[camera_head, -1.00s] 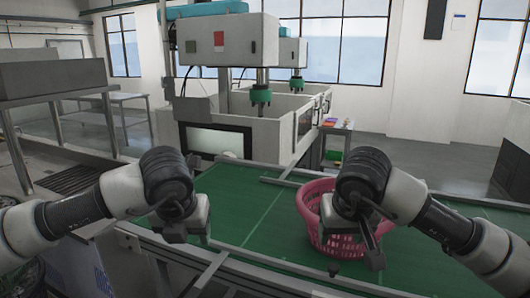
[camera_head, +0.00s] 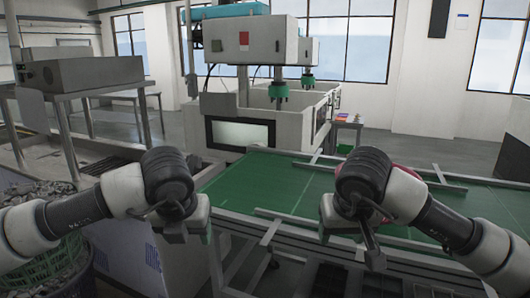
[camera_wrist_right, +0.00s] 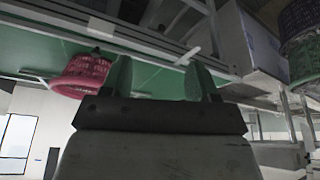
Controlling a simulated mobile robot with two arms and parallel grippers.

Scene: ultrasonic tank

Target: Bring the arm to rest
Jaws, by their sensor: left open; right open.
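My left gripper (camera_head: 187,225) hangs in front of my body in the head view, empty, over the gap left of the conveyor. My right gripper (camera_head: 350,240) hangs by the near edge of the green conveyor (camera_head: 265,185). In the right wrist view its two green fingers (camera_wrist_right: 162,80) stand apart with nothing between them. A pink basket (camera_wrist_right: 88,72) shows beyond them, on the green belt and clear of the fingers. In the head view my right wrist hides nearly all of the basket.
White tank machines (camera_head: 240,125) stand behind the belt. A grey box (camera_head: 80,72) sits on a metal stand at the left. A green basket (camera_head: 55,245) with grey contents is at the lower left, near my left arm. Rails run along the belt's near side.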

